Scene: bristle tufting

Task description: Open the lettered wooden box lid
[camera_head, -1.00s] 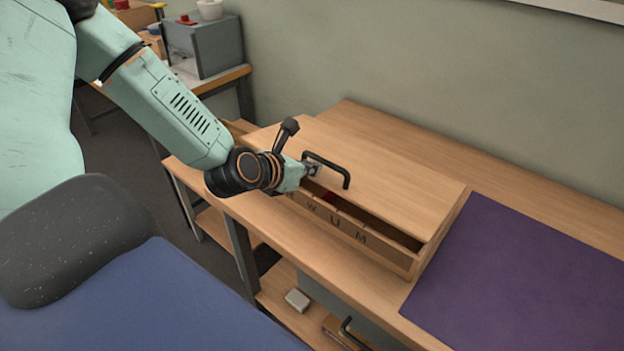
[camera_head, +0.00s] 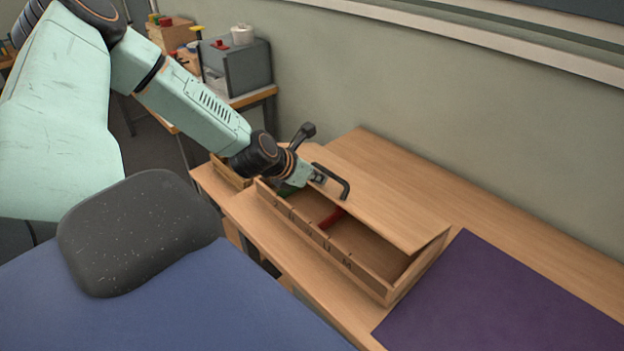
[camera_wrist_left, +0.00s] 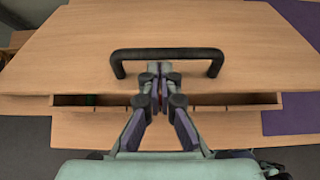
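The wooden box (camera_head: 372,283) stands on the bench with faint letter marks on its front wall. Its lid (camera_head: 395,205) is raised at the front, leaving a wide gap into the box. A black bar handle (camera_head: 345,188) is fixed on the lid; it also shows in the left wrist view (camera_wrist_left: 190,52). My left gripper (camera_head: 318,179) is at the handle. In the left wrist view its fingertips (camera_wrist_left: 160,68) are together right at the bar's middle, with no bar visible between them; contact is unclear. My right gripper is out of view.
A red object (camera_head: 332,218) lies inside the box. A purple mat (camera_head: 500,305) covers the bench on the right. A grey cabinet (camera_head: 238,68) stands on another table behind. A blue padded surface (camera_head: 170,300) is in front. The bench behind the box is clear.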

